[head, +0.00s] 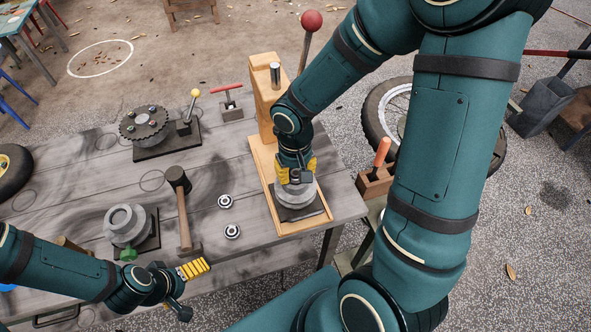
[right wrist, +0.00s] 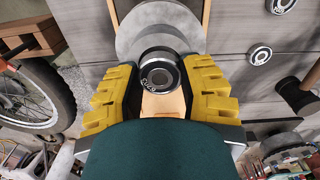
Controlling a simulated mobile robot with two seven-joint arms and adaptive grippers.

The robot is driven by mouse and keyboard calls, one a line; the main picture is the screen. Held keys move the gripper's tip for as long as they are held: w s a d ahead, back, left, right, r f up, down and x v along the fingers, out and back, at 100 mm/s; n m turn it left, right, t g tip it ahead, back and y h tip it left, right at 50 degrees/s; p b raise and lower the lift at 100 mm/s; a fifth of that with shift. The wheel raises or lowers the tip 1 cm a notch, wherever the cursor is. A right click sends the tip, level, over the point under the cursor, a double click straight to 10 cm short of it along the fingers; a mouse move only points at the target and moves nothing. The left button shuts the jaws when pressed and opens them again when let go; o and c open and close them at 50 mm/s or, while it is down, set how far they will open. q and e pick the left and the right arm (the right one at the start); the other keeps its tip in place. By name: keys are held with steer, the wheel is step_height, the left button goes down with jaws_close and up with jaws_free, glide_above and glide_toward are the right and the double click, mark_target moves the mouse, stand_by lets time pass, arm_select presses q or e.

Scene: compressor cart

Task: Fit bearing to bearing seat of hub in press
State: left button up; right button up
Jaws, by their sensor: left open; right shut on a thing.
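My right gripper (head: 296,172) is shut on a bearing, over the press (head: 266,105), a wooden frame with a post and a red-knobbed lever. In the right wrist view the bearing (right wrist: 160,76), a dark steel ring with a bright rim, sits between the yellow fingertips. The grey round hub (head: 298,193) stands on a dark plate on the press base, directly below this gripper. The hub also shows in the right wrist view (right wrist: 160,22), behind the bearing. I cannot tell whether the bearing touches its seat. My left gripper (head: 194,269) is open and empty near the table's front edge.
Two loose bearings (head: 225,201) (head: 232,231) lie left of the press. A mallet (head: 180,205), a grey stepped fixture (head: 126,222) and a gear plate (head: 145,124) stand further left. An orange-handled tool in a wooden block (head: 377,177) is right of the press.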

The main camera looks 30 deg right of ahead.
steer(key=shift+f+b, duration=0.45)
steer(key=shift+f, duration=0.05)
steer(key=o, duration=1.2)
steer(key=shift+s, duration=0.1)
steer(key=o, duration=0.5)
steer(key=shift+c, duration=0.2)
steer(key=shift+r, duration=0.1)
steer(key=shift+r+p, duration=0.6)
steer(key=shift+r, duration=0.05)
steer(key=shift+r+p, duration=2.05)
steer(key=shift+r, duration=0.8)
